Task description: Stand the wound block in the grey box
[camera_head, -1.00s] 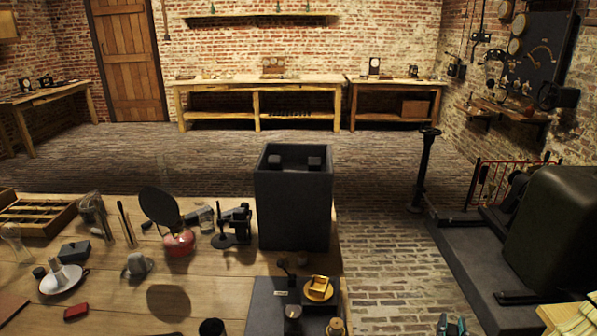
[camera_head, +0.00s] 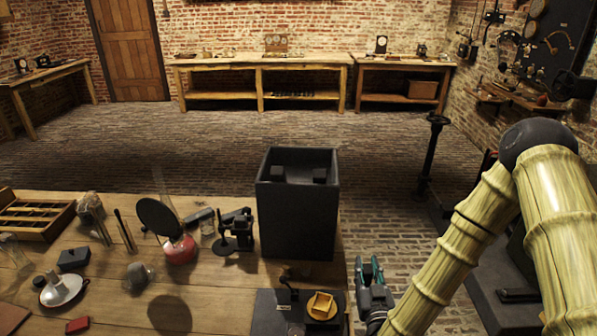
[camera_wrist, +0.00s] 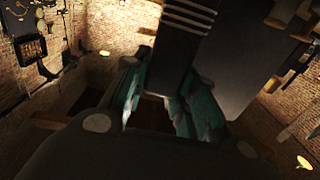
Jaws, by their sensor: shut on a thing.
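The grey box (camera_head: 297,215) is tall, dark and open-topped, and stands upright on the wooden table near its right edge. Two small dark blocks show inside its mouth. My gripper (camera_head: 368,268) has teal fingers and is right of the box and lower in the picture, apart from it. In the wrist view, the teal fingers (camera_wrist: 165,105) are shut on a dark block with pale parallel bands, which I take for the wound block (camera_wrist: 186,40).
A dark stand with a yellow piece (camera_head: 321,306) is at the table's front right. Brick floor (camera_head: 385,235) lies open right of the table.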

